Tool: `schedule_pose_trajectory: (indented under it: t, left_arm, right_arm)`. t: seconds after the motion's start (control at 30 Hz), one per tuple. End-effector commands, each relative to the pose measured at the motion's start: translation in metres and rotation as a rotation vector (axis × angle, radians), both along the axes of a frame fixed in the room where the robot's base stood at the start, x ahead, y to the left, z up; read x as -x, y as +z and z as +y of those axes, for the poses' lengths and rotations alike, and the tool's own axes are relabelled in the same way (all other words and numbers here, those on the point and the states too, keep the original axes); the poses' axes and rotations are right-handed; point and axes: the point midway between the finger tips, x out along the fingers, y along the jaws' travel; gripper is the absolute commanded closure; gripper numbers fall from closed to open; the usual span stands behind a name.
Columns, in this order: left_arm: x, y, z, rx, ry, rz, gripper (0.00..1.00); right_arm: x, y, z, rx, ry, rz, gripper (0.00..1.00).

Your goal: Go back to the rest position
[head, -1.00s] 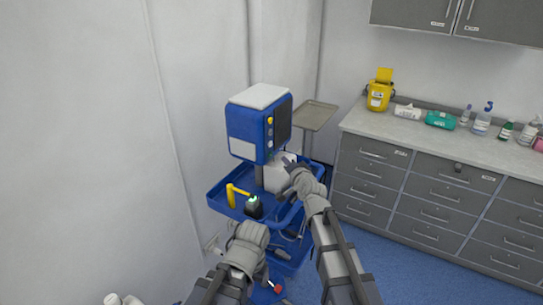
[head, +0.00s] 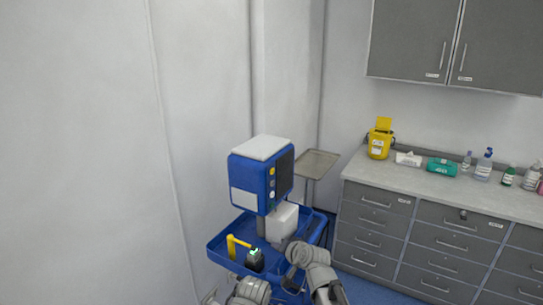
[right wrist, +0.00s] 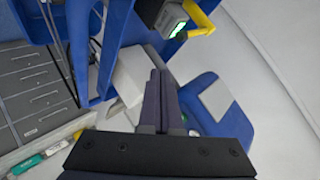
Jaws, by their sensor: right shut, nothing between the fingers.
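My right gripper (head: 285,245) is low in the head view, in front of the blue cart's tray and partly hard to make out. In the right wrist view its two dark fingers (right wrist: 158,95) are together with nothing between them. The grey end of my left arm (head: 250,291) shows at the bottom edge of the head view, in front of the cart; its fingers cannot be made out. No held object is seen.
The blue cart (head: 218,245) carries a blue monitor (head: 247,198), a yellow handle (head: 232,246), a dark device with a green display (head: 254,260) and a white box (head: 283,220). A metal tray (head: 316,163) stands behind. Grey drawers (head: 385,218) are at the right.

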Motion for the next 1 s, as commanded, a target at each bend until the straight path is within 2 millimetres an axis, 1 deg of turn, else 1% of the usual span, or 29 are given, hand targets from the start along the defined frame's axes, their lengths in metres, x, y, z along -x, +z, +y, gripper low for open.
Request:
schedule_pose_trajectory:
  t: [0.03,0.07,0.1,0.17,0.2,0.27,0.3,0.4,0.5,0.6,0.7,1.0]
  left_arm:
    - [0.000,-0.001,0.000,0.000,0.000,0.000,1.00]
    - [0.000,-0.002,0.000,0.000,0.000,0.000,1.00]
    - [0.000,-0.002,0.000,0.000,0.000,0.000,1.00]
    - [0.000,-0.003,0.000,0.000,0.000,0.000,1.00]
    - [0.000,-0.003,0.000,0.000,0.000,0.000,1.00]
    - [0.000,-0.003,0.000,0.000,0.000,0.000,1.00]
    - [0.000,-0.004,0.000,0.000,0.000,0.000,1.00]
    - [0.000,-0.004,0.000,0.000,0.000,0.000,1.00]
    - [0.000,-0.005,0.000,0.000,0.000,0.000,1.00]
    - [0.000,-0.005,0.000,0.000,0.000,0.000,1.00]
    - [0.000,-0.005,0.000,0.000,0.000,0.000,1.00]
    - [0.000,-0.005,0.000,0.000,0.000,0.000,1.00]
  right_arm:
    - [0.034,-0.022,0.013,0.095,0.090,0.076,1.00]
    - [0.052,-0.034,0.018,0.156,0.140,0.125,1.00]
    - [0.076,-0.050,0.021,0.235,0.206,0.191,1.00]
    - [0.113,-0.070,0.020,0.355,0.297,0.292,1.00]
    - [0.137,-0.082,0.017,0.428,0.351,0.358,1.00]
    - [0.170,-0.094,0.008,0.531,0.419,0.451,1.00]
    - [0.189,-0.100,0.002,0.591,0.457,0.509,1.00]
    - [0.228,-0.107,-0.015,0.713,0.525,0.631,1.00]
    - [0.253,-0.108,-0.028,0.792,0.566,0.717,1.00]
    - [0.266,-0.108,-0.035,0.832,0.583,0.763,1.00]
    - [0.269,-0.107,-0.038,0.845,0.587,0.778,1.00]
    - [0.269,-0.107,-0.038,0.845,0.587,0.778,1.00]
